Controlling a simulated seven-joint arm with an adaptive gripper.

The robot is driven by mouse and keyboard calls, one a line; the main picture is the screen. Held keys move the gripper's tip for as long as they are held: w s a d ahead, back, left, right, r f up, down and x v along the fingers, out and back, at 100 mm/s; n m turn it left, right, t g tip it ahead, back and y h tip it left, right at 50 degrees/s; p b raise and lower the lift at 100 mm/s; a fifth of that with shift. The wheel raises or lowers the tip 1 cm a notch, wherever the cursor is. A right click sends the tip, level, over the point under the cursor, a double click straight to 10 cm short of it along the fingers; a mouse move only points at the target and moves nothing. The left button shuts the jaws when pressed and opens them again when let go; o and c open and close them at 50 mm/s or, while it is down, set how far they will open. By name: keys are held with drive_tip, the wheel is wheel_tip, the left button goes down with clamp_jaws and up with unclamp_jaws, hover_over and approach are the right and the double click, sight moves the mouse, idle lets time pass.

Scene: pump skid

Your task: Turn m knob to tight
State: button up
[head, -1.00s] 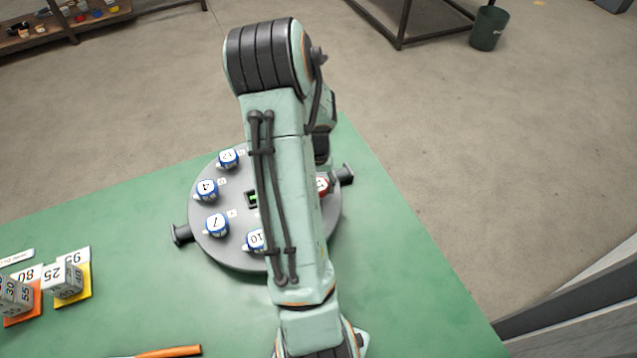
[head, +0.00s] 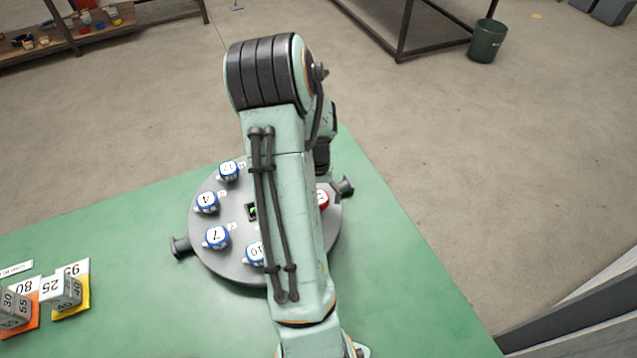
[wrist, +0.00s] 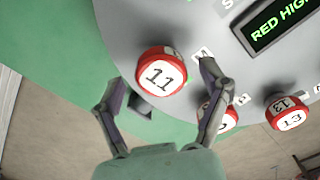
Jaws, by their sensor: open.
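In the wrist view a red knob with 11 on its white top (wrist: 161,77) sits on the grey round panel (wrist: 130,20). A small white label (wrist: 203,55) beside it is partly covered by my right finger; its letter looks like an M, but I cannot be sure. My gripper (wrist: 160,82) is open, with one finger on each side of this knob. I cannot tell whether either finger touches it. In the head view my arm hides the gripper and part of the panel (head: 235,268). One red knob (head: 323,199) shows at the arm's right edge.
Another red knob (wrist: 228,120) is partly behind my right finger, and a red 13 knob (wrist: 291,115) lies farther right. A display (wrist: 275,20) reads RED HIGH. Several blue knobs, including 7 (head: 216,237), are left of my arm. Number blocks (head: 62,292) stand on the green table (head: 130,240).

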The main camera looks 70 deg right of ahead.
wheel_tip(320, 180, up, 11)
drive_tip(key=shift+r, duration=0.15)
drive_tip(key=shift+w, duration=0.1)
idle(0.5)
drive_tip(key=w+a+r+n+t, duration=0.1)
drive_tip(key=w+a+r+n, duration=0.3)
drive_tip(key=w+a, duration=0.35)
drive_tip(key=w+a+r+n+t, duration=0.25)
drive_tip(key=w+a+r, duration=0.3)
drive_tip(key=a, duration=0.35)
drive_tip(key=s+a+n+g+y, duration=0.1)
drive_tip(key=s+a+n, duration=0.25)
drive_tip(key=a, duration=0.45)
drive_tip(key=s+a+n, duration=0.3)
drive_tip(key=a+n, duration=0.2)
drive_tip(key=a, duration=0.4)
drive_tip(key=s+f+n+g, duration=0.1)
drive_tip(key=s+f+g, duration=0.1)
drive_tip(key=s, duration=0.4)
drive_tip(key=shift+s+a+f+n+g, duration=0.3)
drive_tip(key=shift+a+f+g, duration=0.1)
drive_tip(key=shift+f, duration=0.4)
